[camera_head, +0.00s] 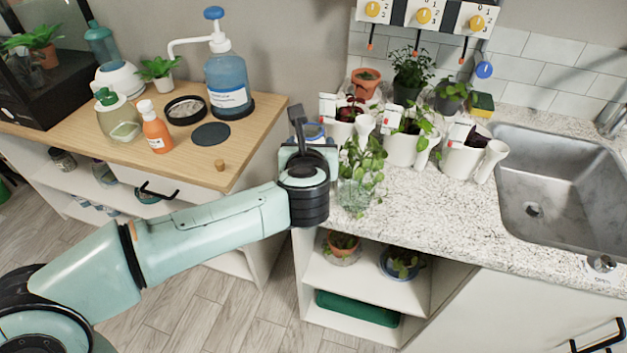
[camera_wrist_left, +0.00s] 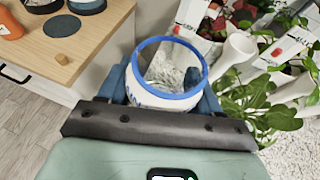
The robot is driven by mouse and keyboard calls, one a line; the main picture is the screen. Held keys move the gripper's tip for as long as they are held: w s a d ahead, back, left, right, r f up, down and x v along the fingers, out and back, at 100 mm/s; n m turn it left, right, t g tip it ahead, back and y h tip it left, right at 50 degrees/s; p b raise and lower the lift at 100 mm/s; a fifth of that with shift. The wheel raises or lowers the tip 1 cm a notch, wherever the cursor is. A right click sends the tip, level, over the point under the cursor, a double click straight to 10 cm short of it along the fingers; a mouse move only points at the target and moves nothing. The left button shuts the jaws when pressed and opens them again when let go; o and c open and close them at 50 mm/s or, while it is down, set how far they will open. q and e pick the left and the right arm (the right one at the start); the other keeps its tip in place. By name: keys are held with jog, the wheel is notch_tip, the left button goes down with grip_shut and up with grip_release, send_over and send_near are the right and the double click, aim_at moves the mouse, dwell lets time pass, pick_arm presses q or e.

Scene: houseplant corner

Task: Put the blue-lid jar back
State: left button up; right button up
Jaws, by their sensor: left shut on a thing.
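The jar (camera_wrist_left: 152,98) is white with dark lettering and a blue ring around its top. Inside the ring I see a greyish mottled area; I cannot tell whether it is a clear lid or contents. My left gripper (camera_wrist_left: 165,90) is shut on the jar, with a finger on each side. In the head view the left gripper (camera_head: 305,143) is at the left end of the speckled counter, by the gap beside the wooden cabinet. There the jar is mostly hidden behind it, with a little blue showing. My right gripper is not in view.
White pots with plants (camera_head: 402,148) and a glass vase of leaves (camera_head: 356,188) stand close to the right of the gripper. The wooden top (camera_head: 110,158) at left holds a blue pump bottle (camera_head: 228,82), an orange bottle (camera_head: 156,130) and a dark round mat (camera_head: 210,134).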

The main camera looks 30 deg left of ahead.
pick_arm(q)
notch_tip(320, 180, down, 2)
jog(key=shift+f, duration=0.1)
jog(key=shift+f+b, duration=0.55)
jog(key=shift+f, duration=0.2)
notch_tip(320, 180, down, 4)
jog(key=shift+r+b, duration=0.1)
jog(key=shift+b, duration=0.75)
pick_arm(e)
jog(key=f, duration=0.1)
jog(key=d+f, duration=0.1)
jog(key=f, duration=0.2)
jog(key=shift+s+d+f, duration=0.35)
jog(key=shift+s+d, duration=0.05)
pick_arm(q)
jog(key=o, duration=1)
jog(key=shift+f, duration=0.2)
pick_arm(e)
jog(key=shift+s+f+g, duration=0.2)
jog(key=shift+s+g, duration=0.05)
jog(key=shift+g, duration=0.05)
